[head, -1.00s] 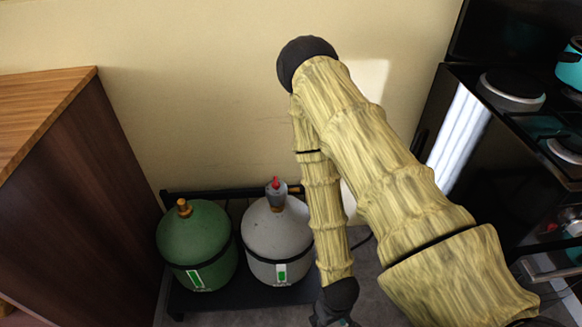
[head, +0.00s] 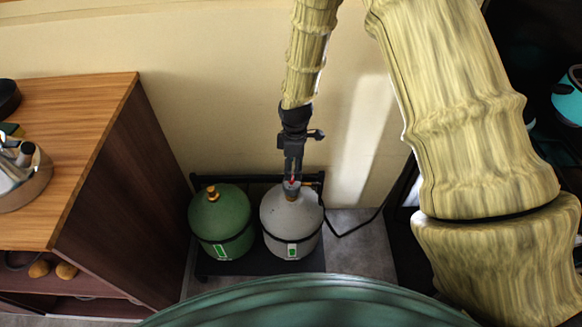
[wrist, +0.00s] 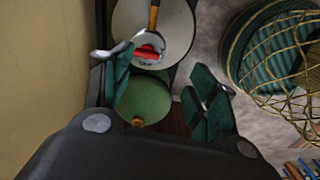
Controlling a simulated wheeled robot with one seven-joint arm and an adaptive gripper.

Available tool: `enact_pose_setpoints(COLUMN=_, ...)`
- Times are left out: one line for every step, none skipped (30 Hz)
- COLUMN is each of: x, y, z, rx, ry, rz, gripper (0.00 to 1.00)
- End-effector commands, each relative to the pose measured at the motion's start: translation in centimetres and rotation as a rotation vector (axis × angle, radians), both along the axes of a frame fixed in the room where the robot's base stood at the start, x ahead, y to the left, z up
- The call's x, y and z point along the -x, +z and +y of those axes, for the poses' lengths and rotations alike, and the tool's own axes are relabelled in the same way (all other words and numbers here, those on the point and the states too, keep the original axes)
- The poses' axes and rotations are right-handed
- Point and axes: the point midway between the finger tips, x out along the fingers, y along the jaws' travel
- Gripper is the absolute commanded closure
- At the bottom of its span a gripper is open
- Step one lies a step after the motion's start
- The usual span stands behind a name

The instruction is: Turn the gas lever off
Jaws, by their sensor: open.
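The red gas lever (head: 292,182) sits on top of the grey gas bottle (head: 291,222). In the wrist view the red lever (wrist: 147,52) shows on its grey regulator, on the pale bottle top (wrist: 177,42). My gripper (head: 292,172) points down just above the regulator and partly hides it in the head view. In the wrist view my gripper (wrist: 158,68) is open, its fingers spread apart with the lever nearer the left finger. I cannot tell whether a finger touches the lever.
A green gas bottle (head: 220,222) stands left of the grey one on a dark rack (head: 256,265). A wooden cabinet (head: 95,95) stands at left. The plywood wall (head: 210,110) is close behind. A black hose (head: 352,230) runs right along the wall.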

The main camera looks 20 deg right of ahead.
Motion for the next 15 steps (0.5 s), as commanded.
enact_pose_setpoints(x=-0.9, y=1.1, z=0.1, rx=0.003, ry=0.031, rz=-0.003, gripper=0.41)
enact_pose_setpoints(x=-1.3, y=1.7, z=0.1, rx=0.006, ry=0.049, rz=-0.002, gripper=0.41)
enact_pose_setpoints(x=-1.7, y=2.2, z=0.1, rx=0.008, ry=0.067, rz=-0.002, gripper=0.41)
enact_pose_setpoints(x=-1.9, y=2.5, z=0.1, rx=0.009, ry=0.078, rz=-0.002, gripper=0.41)
enact_pose_setpoints(x=-2.0, y=2.6, z=0.1, rx=0.01, ry=0.086, rz=0.0, gripper=0.41)
enact_pose_setpoints(x=-2.1, y=2.7, z=0.1, rx=0.011, ry=0.093, rz=0.0, gripper=0.41)
enact_pose_setpoints(x=-2.2, y=2.6, z=0.1, rx=0.012, ry=0.096, rz=0.001, gripper=0.41)
enact_pose_setpoints(x=-2.2, y=2.5, z=0.1, rx=0.012, ry=0.098, rz=0.001, gripper=0.41)
enact_pose_setpoints(x=-2.2, y=2.2, z=0.1, rx=0.012, ry=0.098, rz=0.001, gripper=0.41)
enact_pose_setpoints(x=-2.2, y=2.0, z=0.1, rx=0.012, ry=0.098, rz=0.001, gripper=0.41)
enact_pose_setpoints(x=-2.2, y=1.6, z=0.1, rx=0.012, ry=0.098, rz=0.002, gripper=0.41)
enact_pose_setpoints(x=-2.1, y=1.2, z=0.1, rx=0.013, ry=0.098, rz=0.003, gripper=0.41)
enact_pose_setpoints(x=-2.1, y=0.8, z=0.1, rx=0.013, ry=0.098, rz=0.003, gripper=0.41)
enact_pose_setpoints(x=-2.1, y=0.4, z=0.1, rx=0.013, ry=0.098, rz=0.003, gripper=0.41)
enact_pose_setpoints(x=-2.1, y=-0.1, z=0.1, rx=0.013, ry=0.097, rz=0.003, gripper=0.41)
